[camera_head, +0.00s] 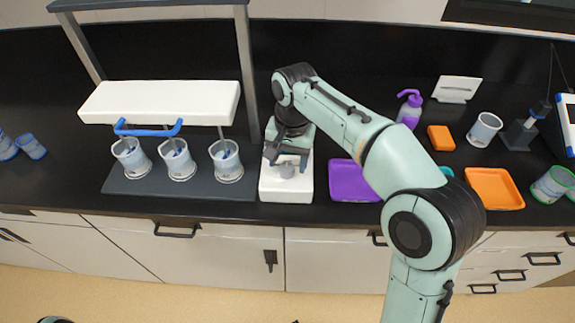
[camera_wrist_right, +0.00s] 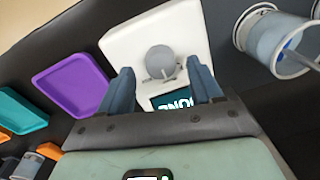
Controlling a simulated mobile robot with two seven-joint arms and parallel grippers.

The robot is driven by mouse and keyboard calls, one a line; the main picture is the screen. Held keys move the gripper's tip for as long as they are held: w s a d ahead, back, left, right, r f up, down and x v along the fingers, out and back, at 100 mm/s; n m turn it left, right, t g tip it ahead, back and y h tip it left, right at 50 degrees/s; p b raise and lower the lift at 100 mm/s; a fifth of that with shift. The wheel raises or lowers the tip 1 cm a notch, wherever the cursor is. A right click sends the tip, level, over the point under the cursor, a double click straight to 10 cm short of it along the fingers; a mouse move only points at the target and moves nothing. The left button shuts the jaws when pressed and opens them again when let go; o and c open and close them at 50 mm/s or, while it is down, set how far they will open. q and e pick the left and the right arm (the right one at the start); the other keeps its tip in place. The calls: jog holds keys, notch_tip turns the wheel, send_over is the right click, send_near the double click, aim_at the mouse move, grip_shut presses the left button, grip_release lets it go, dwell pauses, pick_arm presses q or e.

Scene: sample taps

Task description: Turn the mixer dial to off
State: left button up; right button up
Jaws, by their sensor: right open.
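The mixer dial is a round grey knob (camera_head: 287,171) on a white control box (camera_head: 286,193) beside the stirrer stand. In the right wrist view the dial (camera_wrist_right: 160,61) lies just ahead of my fingertips, with small marks around it on the box (camera_wrist_right: 128,44). My right gripper (camera_head: 286,158) is over the box, pointing down. The right wrist view shows its two blue-grey fingers (camera_wrist_right: 161,82) apart, one to each side of the dial's line, with nothing held. A dark display (camera_wrist_right: 176,101) with pale letters shows between the fingers, partly hidden. My left gripper is not in view.
The stirrer stand (camera_head: 160,102) with three cups and a blue handle (camera_head: 148,131) is left of the box. A purple tray (camera_head: 353,182) is close on its right. Farther right are an orange tray (camera_head: 494,188) and a purple bottle (camera_head: 410,109).

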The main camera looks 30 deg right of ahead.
jog(key=shift+f, duration=0.75)
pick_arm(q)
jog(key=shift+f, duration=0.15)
pick_arm(e)
jog(key=shift+w, duration=0.1)
jog(key=c, duration=1.1)
jog(key=shift+o, duration=0.2)
